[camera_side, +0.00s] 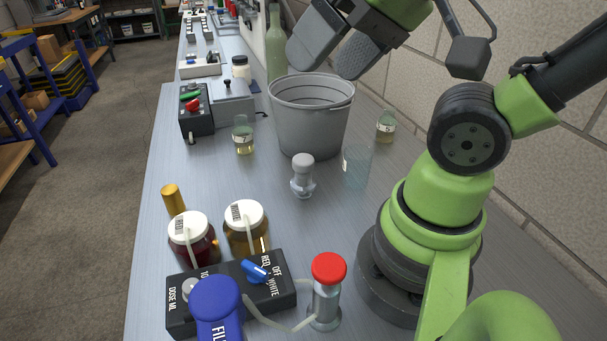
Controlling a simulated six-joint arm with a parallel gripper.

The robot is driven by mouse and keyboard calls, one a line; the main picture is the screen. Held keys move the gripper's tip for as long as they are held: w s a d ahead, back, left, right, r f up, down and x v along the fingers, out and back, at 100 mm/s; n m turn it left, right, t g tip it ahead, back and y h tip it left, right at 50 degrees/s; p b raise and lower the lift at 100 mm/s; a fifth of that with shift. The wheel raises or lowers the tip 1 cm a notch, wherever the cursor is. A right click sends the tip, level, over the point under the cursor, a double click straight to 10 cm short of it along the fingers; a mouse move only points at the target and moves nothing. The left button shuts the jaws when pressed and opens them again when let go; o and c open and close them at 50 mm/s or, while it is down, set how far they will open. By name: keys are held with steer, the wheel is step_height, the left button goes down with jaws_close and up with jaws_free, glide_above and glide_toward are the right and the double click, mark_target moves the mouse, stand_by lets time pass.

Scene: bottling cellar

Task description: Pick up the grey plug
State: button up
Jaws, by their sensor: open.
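The grey plug (302,177) stands upright on the bench, just in front of the grey bucket. It has a pale grey rounded cap and a clearer, flared lower part. My gripper (328,62) is at the top of the view, above the bucket's rim. Its two dark grey fingers are apart, with nothing seen between them. It is higher than the plug and farther back, not touching it.
The grey bucket (309,127) stands behind the plug, with a clear glass (356,166) close at its right. Small bottles (244,137) (386,126) flank the bucket. Jars (193,243) (247,232), a control box (272,287) and a red-capped fitting (328,270) stand in front.

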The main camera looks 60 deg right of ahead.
steer(key=n+g+h, duration=0.2)
steer(key=n+g, duration=0.2)
steer(key=g, duration=0.3)
glide_above(303, 158)
steer(key=f, duration=1.5)
steer(key=shift+d+f, duration=0.1)
steer(key=shift+d, duration=0.25)
step_height(303, 158, down, 4)
steer(key=shift+d+f, duration=0.1)
steer(key=shift+f, duration=0.1)
steer(key=f, duration=0.5)
steer(key=shift+a, duration=0.4)
steer(key=shift+f, duration=0.5)
steer(key=c, duration=1.1)
